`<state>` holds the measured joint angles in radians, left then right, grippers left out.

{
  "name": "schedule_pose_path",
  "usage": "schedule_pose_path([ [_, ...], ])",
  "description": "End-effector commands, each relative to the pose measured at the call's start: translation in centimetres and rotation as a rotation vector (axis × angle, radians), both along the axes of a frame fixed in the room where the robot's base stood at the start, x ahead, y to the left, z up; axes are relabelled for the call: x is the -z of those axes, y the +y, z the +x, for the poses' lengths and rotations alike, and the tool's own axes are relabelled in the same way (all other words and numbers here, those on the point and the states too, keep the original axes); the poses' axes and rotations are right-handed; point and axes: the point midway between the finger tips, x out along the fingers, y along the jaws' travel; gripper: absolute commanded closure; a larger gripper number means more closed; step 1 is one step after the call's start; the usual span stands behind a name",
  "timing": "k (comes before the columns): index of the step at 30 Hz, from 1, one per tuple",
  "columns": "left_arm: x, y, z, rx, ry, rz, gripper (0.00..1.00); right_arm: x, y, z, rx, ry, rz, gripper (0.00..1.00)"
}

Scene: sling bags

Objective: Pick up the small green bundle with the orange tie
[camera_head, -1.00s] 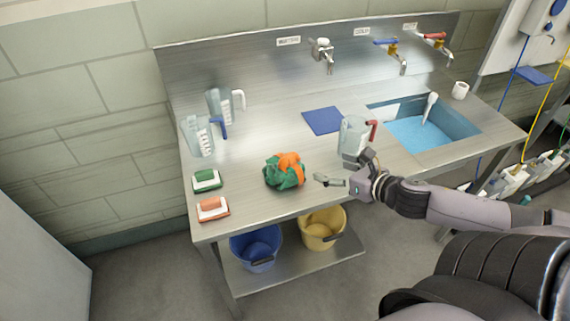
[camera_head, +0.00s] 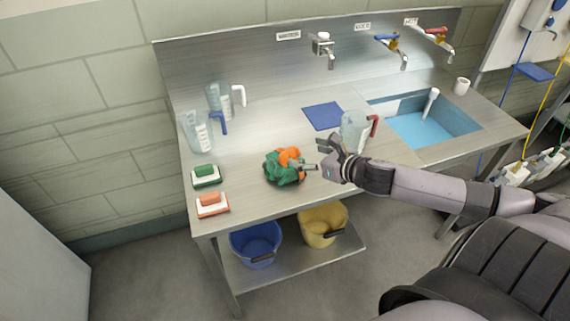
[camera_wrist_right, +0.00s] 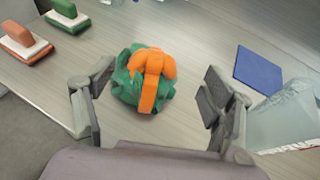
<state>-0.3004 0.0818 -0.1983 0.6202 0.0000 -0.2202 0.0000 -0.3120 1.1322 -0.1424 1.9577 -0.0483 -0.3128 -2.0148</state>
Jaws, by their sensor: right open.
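The small green bundle with the orange tie (camera_head: 283,168) sits on the steel counter, near its front edge. It also shows in the right wrist view (camera_wrist_right: 146,82), between and just beyond the open fingers, with the orange tie on top. My right gripper (camera_head: 316,157) is open, at the right side of the bundle. In the right wrist view my right gripper (camera_wrist_right: 150,108) has one finger on each side of the bundle, with a wider gap on the right. The left gripper is not in view.
A clear jug with a red handle (camera_head: 354,130) stands close behind my right gripper. A blue square mat (camera_head: 323,118) lies behind the bundle. Green (camera_head: 206,176) and orange (camera_head: 212,204) brushes lie to the left. A water-filled sink (camera_head: 420,131) is at the right.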

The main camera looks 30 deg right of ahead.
Motion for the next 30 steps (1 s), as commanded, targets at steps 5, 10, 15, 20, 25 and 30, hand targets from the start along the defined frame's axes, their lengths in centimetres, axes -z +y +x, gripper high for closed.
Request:
schedule_pose_path([
  [5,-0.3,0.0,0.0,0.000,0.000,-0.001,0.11,0.4,0.3,1.8,-0.001,-0.005,0.002,0.23],
  [10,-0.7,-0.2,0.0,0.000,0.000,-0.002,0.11,1.1,0.4,3.2,0.001,-0.003,0.002,0.23],
  [15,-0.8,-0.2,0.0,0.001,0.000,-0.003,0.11,1.5,0.6,3.8,-0.001,-0.001,0.002,0.23],
  [20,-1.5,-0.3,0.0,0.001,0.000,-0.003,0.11,1.8,0.9,4.8,0.001,-0.002,0.003,0.23],
  [25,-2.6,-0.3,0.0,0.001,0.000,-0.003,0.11,2.7,1.5,6.8,0.001,-0.001,0.005,0.23],
  [30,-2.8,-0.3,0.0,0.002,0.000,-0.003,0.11,3.5,1.6,8.2,-0.001,-0.001,0.002,0.23],
])
